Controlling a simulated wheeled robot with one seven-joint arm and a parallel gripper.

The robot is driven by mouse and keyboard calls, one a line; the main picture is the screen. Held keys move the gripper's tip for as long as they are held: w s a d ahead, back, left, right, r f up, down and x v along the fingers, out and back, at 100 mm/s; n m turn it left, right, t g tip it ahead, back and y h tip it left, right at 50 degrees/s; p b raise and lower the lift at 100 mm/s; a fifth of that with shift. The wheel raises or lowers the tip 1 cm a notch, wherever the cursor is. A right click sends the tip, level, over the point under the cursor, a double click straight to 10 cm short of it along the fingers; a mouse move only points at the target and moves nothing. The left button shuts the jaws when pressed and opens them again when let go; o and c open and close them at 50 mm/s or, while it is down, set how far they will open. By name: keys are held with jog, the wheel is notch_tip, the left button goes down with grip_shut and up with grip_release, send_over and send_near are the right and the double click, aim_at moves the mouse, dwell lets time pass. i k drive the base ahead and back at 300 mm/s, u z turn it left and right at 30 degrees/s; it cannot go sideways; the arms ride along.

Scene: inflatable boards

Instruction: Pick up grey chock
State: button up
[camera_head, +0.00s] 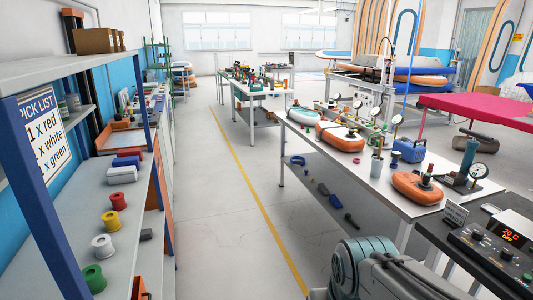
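A small grey block (146,234), possibly the grey chock, lies at the right edge of the left shelving, right of the spools. It is too small for me to be sure of its shape. Other small pieces lie on the undershelf of the right-hand workbench: a blue one (323,188), another blue one (335,202) and a dark grey one (351,221). Any of the grey pieces could be the chock. Part of my arm (362,268) shows at the bottom right. My gripper's fingers are not visible.
Red, yellow, white and green spools (102,246) stand on the left shelf (75,215). The right workbench (370,178) carries orange inflatable pieces (417,188) and gauges. A dark control panel (495,242) is at the lower right. The aisle floor (215,205) with a yellow line is clear.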

aim_at(321, 188)
jog(key=z, duration=0.3)
jog(key=i, duration=1.85)
jog(key=z, duration=0.3)
jog(key=k, duration=0.5)
jog(key=u, duration=0.7)
jog(key=i, duration=1.2)
jog(key=z, duration=0.85)
